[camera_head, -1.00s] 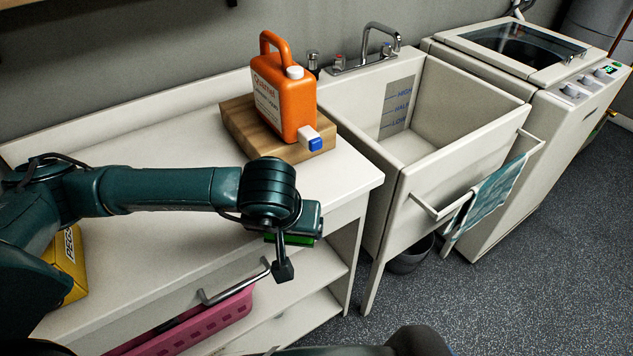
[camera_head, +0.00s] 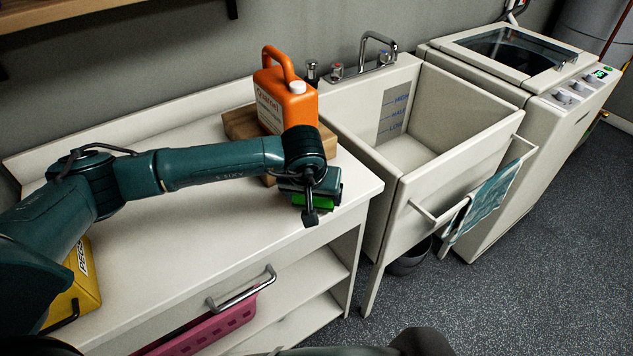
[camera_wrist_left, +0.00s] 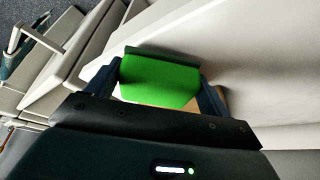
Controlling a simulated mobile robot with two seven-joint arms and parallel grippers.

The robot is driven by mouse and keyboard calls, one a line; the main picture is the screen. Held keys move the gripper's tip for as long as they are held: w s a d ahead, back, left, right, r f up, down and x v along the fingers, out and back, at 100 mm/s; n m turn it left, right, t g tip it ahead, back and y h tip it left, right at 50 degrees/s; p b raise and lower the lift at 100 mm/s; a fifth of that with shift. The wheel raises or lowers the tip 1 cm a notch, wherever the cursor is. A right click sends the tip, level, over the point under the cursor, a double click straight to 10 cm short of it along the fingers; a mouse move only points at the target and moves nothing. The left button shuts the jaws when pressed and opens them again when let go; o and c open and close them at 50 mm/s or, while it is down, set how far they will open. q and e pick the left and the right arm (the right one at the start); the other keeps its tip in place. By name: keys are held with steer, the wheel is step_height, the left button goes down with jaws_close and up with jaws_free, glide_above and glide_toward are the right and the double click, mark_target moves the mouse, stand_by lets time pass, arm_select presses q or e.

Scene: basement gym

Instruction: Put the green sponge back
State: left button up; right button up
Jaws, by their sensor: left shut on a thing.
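The green sponge (camera_head: 313,202) is in my left gripper (camera_head: 318,205), above the right end of the white counter (camera_head: 215,215). In the left wrist view the sponge (camera_wrist_left: 160,80) sits between the two fingers of the gripper (camera_wrist_left: 160,85), with a darker layer along one long edge. The gripper hides part of the sponge in the head view. My right gripper does not show.
An orange jug (camera_head: 285,95) stands on a wooden block (camera_head: 240,123) just behind my left gripper. The white sink (camera_head: 455,150) with a tap (camera_head: 378,48) is to the right. A teal cloth (camera_head: 485,208) hangs on its rail. A yellow box (camera_head: 80,285) and pink basket (camera_head: 205,335) are at left.

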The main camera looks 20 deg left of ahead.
arm_select(q)
steer(key=shift+w, duration=0.35)
steer(key=w, duration=0.2)
steer(key=shift+w+a+r+p, duration=0.1)
steer(key=shift+w+a+p, duration=0.1)
steer(key=shift+w+p, duration=0.15)
steer(key=shift+w+f+p, duration=0.25)
steer(key=shift+f+p, duration=0.1)
steer(key=shift+f, duration=0.5)
steer(key=shift+f+b, duration=0.25)
steer(key=shift+b, duration=0.1)
steer(key=o, duration=0.5)
steer(key=shift+r, duration=0.1)
steer(key=o, duration=0.3)
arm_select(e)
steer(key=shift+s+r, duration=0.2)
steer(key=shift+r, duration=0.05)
